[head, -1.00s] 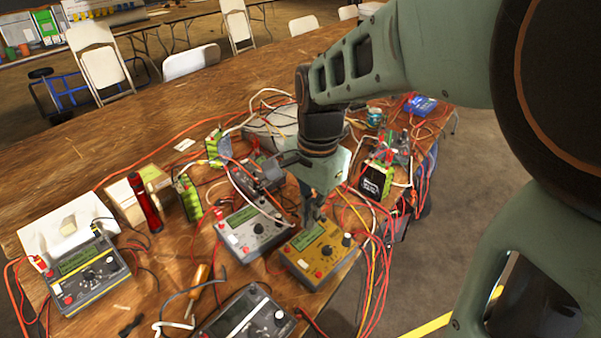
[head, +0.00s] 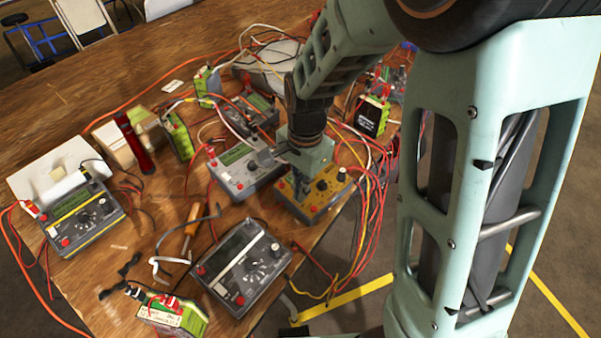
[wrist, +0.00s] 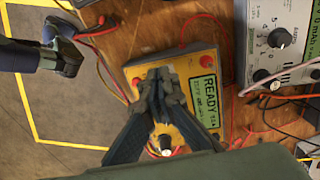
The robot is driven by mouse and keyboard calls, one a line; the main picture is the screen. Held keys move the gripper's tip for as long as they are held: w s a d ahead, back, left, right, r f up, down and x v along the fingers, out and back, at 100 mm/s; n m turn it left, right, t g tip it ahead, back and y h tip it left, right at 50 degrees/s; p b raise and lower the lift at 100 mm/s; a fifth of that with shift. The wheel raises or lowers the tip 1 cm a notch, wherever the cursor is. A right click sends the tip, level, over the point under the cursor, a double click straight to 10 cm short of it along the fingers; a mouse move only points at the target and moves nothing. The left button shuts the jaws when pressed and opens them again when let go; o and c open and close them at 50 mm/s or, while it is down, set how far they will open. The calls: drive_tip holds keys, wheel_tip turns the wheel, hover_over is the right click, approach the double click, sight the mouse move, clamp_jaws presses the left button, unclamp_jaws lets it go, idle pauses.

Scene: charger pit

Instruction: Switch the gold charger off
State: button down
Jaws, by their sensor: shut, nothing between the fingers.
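The gold charger (head: 327,188) lies near the table's right edge, with red buttons and a dark knob on its face. In the wrist view the gold charger (wrist: 180,72) shows a green screen (wrist: 209,98) reading READY. A red button (wrist: 136,82) shows beside the fingers, and a light-topped knob (wrist: 165,142) shows between them, lower down. My gripper (head: 301,192) points down over the charger's left part. In the wrist view my gripper (wrist: 160,80) is shut and empty, its fingers hiding part of the face. I cannot tell whether the tips touch it.
A white-faced charger (head: 240,170) stands close to the left. A dark grey charger (head: 242,265) lies in front, and another charger (head: 82,215) stands far left. Red and yellow cables (head: 372,215) hang at the right edge. A screwdriver (head: 190,220) lies on the table (head: 90,265).

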drive_tip(key=shift+f, duration=0.1)
drive_tip(key=shift+s+d+f, duration=0.1)
drive_tip(key=shift+s+f, duration=0.05)
drive_tip(key=shift+f, duration=0.25)
idle(0.3)
drive_tip(key=shift+w+a+r, duration=0.15)
drive_tip(key=shift+w+a, duration=0.45)
drive_tip(key=shift+w, duration=0.05)
drive_tip(key=shift+r, duration=0.1)
drive_tip(key=shift+r+p, duration=0.25)
drive_tip(key=shift+p, duration=0.15)
wheel_tip(320, 180, up, 14)
drive_tip(key=p, duration=0.4)
drive_tip(key=shift+s+d+f, duration=0.25)
drive_tip(key=shift+s+d, duration=0.1)
